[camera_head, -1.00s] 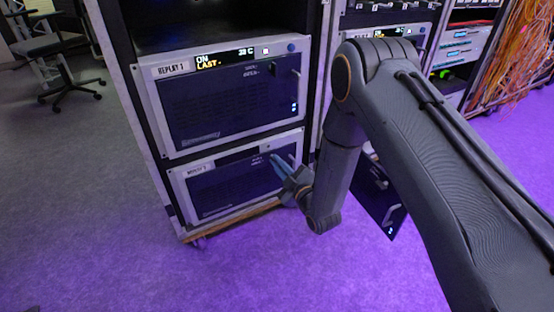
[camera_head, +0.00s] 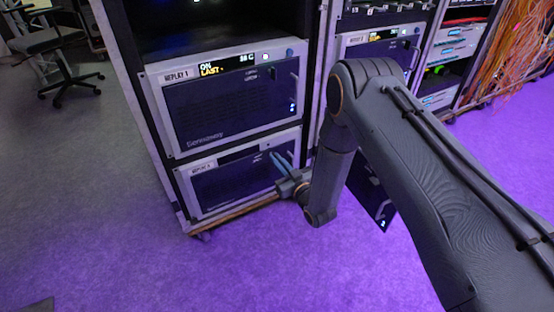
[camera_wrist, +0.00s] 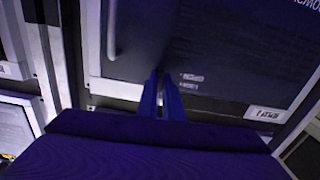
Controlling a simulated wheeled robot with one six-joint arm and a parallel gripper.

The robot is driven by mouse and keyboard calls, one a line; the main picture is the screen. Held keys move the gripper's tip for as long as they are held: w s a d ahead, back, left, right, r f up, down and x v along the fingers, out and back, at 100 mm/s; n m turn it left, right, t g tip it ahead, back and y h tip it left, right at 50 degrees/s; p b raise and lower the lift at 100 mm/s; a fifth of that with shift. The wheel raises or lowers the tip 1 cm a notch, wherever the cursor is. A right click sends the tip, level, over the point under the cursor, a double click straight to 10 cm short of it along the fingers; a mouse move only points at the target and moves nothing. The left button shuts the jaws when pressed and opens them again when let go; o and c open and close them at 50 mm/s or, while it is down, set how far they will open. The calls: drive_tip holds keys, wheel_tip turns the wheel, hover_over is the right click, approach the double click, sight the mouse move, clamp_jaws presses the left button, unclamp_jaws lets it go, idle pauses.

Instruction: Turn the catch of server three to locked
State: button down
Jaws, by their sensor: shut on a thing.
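The lower server (camera_head: 225,190) in the left rack is a dark panel in a pale frame, with a label (camera_head: 203,167) whose number is too small to read surely. My gripper (camera_head: 282,160) is at the upper right of its front. In the wrist view my blue fingers (camera_wrist: 162,82) are close together and shut at the panel (camera_wrist: 215,60). They are on a small dark catch, mostly hidden between the fingertips, beside small pale markings (camera_wrist: 191,82). I cannot read the catch's position.
The upper server (camera_head: 220,105), labelled REPLAY 1, sits above with a lit display (camera_head: 228,65). A curved handle (camera_wrist: 112,32) stands close to my fingers in the wrist view. Another rack (camera_head: 385,45) is behind my arm. An office chair (camera_head: 60,65) is far left. Purple-lit floor in front is clear.

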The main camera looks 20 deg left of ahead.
drive_tip(key=shift+m, duration=0.3)
idle(0.4)
drive_tip(key=c, duration=1.9)
unclamp_jaws()
drive_tip(key=shift+p+v, duration=1.25)
drive_tip(key=shift+v, duration=2.7)
